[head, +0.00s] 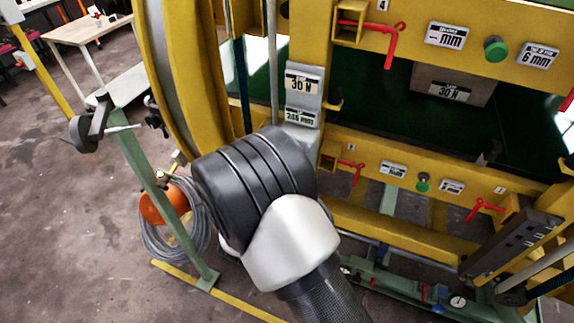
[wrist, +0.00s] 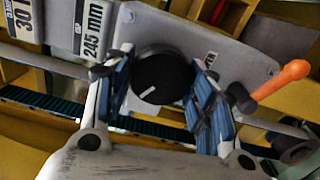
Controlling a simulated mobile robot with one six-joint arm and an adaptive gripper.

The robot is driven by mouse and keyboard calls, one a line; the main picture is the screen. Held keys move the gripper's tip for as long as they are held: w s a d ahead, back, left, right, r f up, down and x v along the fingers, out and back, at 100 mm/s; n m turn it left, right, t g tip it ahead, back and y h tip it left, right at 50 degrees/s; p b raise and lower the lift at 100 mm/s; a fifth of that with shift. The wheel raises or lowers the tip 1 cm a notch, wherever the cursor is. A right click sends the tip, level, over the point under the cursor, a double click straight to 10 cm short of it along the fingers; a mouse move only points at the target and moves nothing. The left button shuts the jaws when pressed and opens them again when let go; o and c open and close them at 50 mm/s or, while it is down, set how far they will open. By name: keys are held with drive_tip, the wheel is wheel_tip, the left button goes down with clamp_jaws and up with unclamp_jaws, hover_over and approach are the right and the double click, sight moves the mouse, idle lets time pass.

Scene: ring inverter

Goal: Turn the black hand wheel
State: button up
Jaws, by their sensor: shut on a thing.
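The black hand wheel (wrist: 160,80) is a round black disc with a short white mark pointing to the lower left in the wrist view. It sits on a grey plate (wrist: 215,40) near a "245 mm" label. My gripper (wrist: 161,77) has its two blue-padded fingers on the left and right sides of the wheel and is shut on it. In the head view the wheel and my fingers are hidden behind my dark and white wrist links.
An orange-tipped lever (wrist: 284,79) sticks out right of my right finger. The yellow machine frame (head: 440,45) carries red handles (head: 388,40), a green knob (head: 495,48) and labels. A green post (head: 150,180) and a coiled hose (head: 170,248) stand left of my arm.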

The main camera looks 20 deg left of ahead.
drive_tip(key=o, duration=1.1)
drive_tip(key=shift+c, duration=0.2)
drive_tip(key=s, duration=1.2)
drive_tip(key=shift+a, duration=0.45)
